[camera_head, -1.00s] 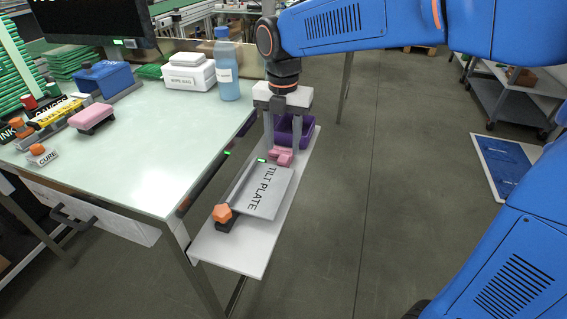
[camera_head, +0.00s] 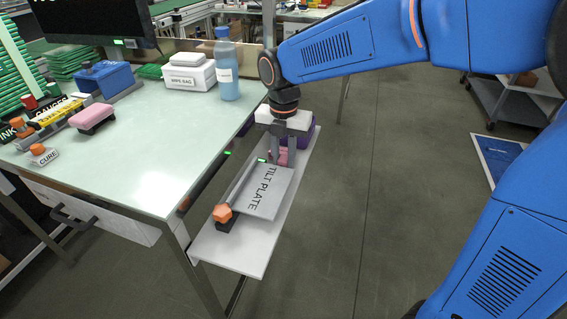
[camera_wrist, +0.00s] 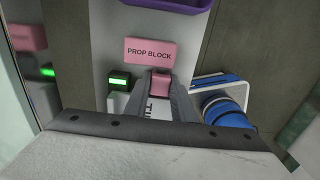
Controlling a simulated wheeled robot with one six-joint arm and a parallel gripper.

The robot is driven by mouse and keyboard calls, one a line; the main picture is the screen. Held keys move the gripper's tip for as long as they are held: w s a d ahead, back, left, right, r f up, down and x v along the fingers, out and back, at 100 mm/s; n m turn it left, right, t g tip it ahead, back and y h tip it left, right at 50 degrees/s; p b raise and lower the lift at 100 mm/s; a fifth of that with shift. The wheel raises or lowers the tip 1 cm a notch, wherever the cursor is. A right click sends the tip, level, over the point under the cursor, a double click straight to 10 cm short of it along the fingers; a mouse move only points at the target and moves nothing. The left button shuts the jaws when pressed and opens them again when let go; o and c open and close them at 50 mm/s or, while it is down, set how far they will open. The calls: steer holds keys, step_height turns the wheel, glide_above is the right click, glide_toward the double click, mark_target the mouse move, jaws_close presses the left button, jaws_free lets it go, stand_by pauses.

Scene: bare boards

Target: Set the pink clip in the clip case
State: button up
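A pink block (camera_head: 283,158) stands on the low white shelf, just behind the grey tilt plate. In the wrist view its wide part (camera_wrist: 148,52) reads "PROP BLOCK", and a narrower pink part sits nearer me. My gripper (camera_head: 282,161) points down over the shelf. Its fingers (camera_wrist: 160,85) are closed in on both sides of the narrower pink part, with no clear gap. No thing is labelled as a clip or a clip case. A purple open tray (camera_head: 307,134) stands behind the block, partly hidden by my gripper; its edge shows in the wrist view (camera_wrist: 180,5).
The tilt plate (camera_head: 264,196) lies in front, with an orange knob (camera_head: 222,213) at its near left corner. A green light (camera_wrist: 118,78) sits beside the block. The workbench (camera_head: 150,150) edge runs close on the left. Open floor lies right of the shelf (camera_head: 238,250).

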jaws_close()
